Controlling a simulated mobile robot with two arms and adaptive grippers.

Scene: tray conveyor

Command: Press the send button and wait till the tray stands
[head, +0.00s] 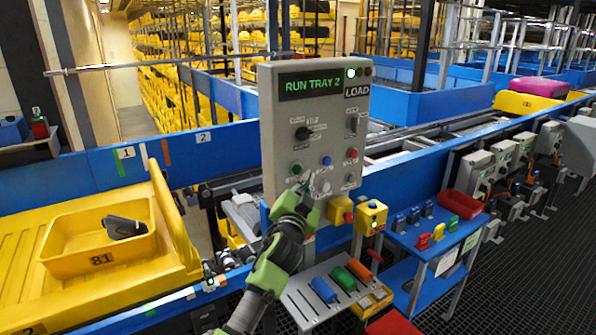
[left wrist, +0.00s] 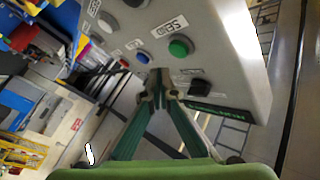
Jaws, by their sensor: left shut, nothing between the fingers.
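The grey control panel (head: 315,115) stands at the centre of the head view, its display (head: 311,83) reading "RUN TRAY 2". The green send button (head: 297,169) is at its lower left; in the left wrist view the green button (left wrist: 180,47) sits beside a label reading "SEND". My left gripper (head: 306,186) is shut and empty, in front of the panel just below that button. In the left wrist view its fingertips (left wrist: 157,84) appear close to the button; contact is not clear. A large yellow tray (head: 95,285) at left carries a yellow tote (head: 98,253) marked 81.
A dark object (head: 124,227) lies in the tote. Blue conveyor walls (head: 70,165) run behind the tray and panel. Below the panel are a yellow button box (head: 371,216) and a shelf of coloured handles (head: 335,288). A blue stand (head: 415,235) holds a red bin (head: 461,204).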

